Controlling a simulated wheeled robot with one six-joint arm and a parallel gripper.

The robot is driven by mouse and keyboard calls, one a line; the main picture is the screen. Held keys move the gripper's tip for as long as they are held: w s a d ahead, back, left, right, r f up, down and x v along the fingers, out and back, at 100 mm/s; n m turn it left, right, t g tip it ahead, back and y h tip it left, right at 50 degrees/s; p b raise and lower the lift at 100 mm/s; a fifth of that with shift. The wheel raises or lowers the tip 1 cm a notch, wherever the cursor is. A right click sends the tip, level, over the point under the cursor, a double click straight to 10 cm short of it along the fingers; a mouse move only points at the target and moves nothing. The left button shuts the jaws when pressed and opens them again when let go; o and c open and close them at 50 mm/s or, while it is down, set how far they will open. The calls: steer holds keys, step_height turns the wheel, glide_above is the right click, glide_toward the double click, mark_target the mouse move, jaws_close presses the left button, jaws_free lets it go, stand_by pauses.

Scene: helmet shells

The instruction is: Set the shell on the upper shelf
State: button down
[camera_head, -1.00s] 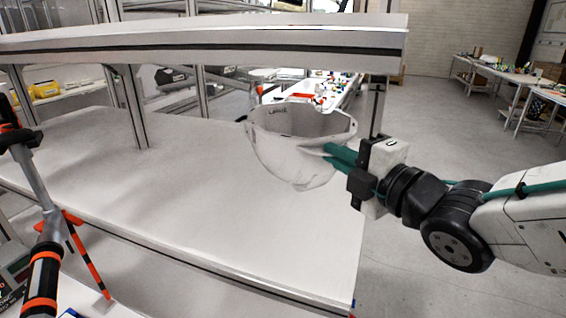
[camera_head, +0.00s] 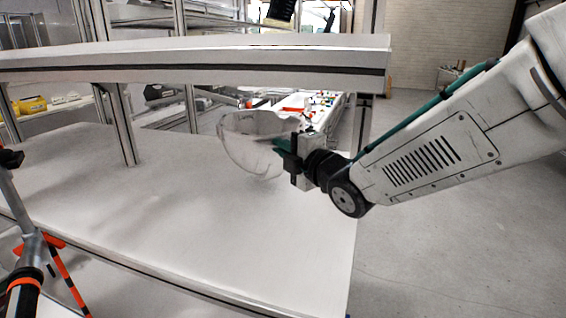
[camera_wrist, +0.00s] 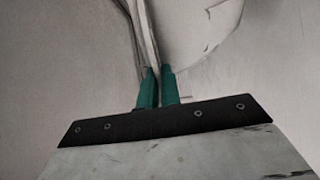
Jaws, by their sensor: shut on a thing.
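The white helmet shell (camera_head: 247,142) is held over the lower table surface (camera_head: 190,215), below the level of the upper shelf (camera_head: 200,58). My gripper (camera_head: 280,146) is shut on the shell's right wall, with green fingers on it. In the wrist view the green fingers (camera_wrist: 157,88) pinch the shell's thin rim, and the curved shell (camera_wrist: 190,35) spreads to the upper right. The shell's top edge comes close under the shelf's front edge in the head view; I cannot tell the gap in depth.
A metal upright (camera_head: 122,125) stands at the left between table and shelf. An orange and black stand (camera_head: 25,270) is at the lower left. A dark object (camera_head: 281,12) shows above the shelf. Open floor (camera_head: 450,220) lies to the right.

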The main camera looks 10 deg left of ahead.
steer(key=shift+d+f, duration=0.1)
steer(key=shift+f, duration=1.65)
steer(key=c, duration=1.6)
jaws_free()
steer(key=shift+f, duration=0.1)
steer(key=shift+s, duration=0.1)
steer(key=v, duration=1.2)
steer(key=shift+r, duration=0.2)
